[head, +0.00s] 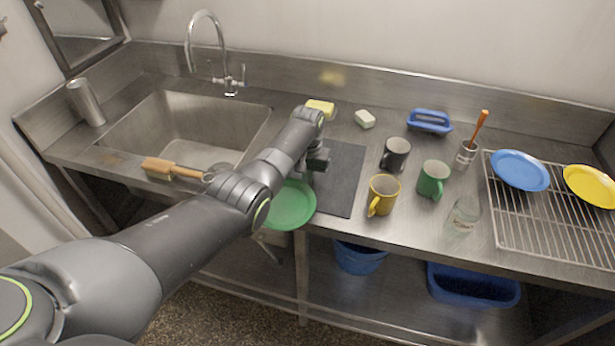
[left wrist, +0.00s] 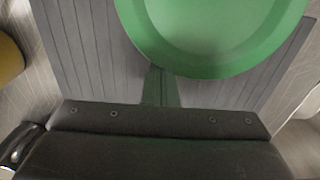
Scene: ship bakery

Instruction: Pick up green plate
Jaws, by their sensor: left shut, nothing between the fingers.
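The green plate (head: 290,206) lies at the counter's front edge, by the left part of the dark ribbed mat (head: 345,178). My arm hides part of it in the head view. In the left wrist view the green plate (left wrist: 215,62) fills the top middle, over the mat (left wrist: 88,62). My left gripper (head: 318,166) is shut and empty, pointing down over the mat behind the plate. In the left wrist view its narrow fingers (left wrist: 160,88) are close to the plate's rim; I cannot tell whether they touch. My right gripper is not in view.
Right of the mat stand a yellow mug (head: 383,194), a black mug (head: 396,154), a green mug (head: 433,179) and a glass (head: 463,214). A wire rack (head: 510,228) holds blue and yellow plates. The sink (head: 190,128) is left, with a wooden brush (head: 172,169) at its front.

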